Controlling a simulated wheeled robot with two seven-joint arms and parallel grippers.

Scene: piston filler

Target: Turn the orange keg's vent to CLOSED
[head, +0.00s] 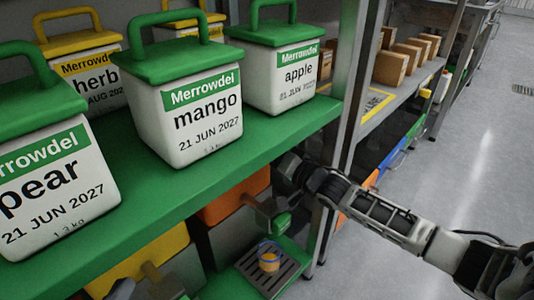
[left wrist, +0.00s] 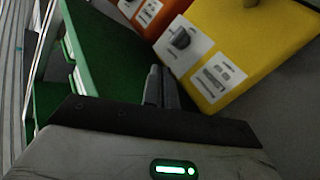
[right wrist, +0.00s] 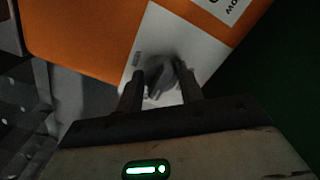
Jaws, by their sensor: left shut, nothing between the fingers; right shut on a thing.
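In the head view the right arm reaches in from the right to the keg. My left gripper (left wrist: 158,85) is shut and empty, below the orange and yellow kegs in the left wrist view.
A yellow keg (head: 160,256) stands left of the orange one. A cup with orange contents (head: 269,262) stands on a slotted drip tray (head: 247,265) below the tap (head: 280,222). Labelled tubs, such as mango (head: 190,118), stand on the green shelf (head: 290,122). Open floor lies right.

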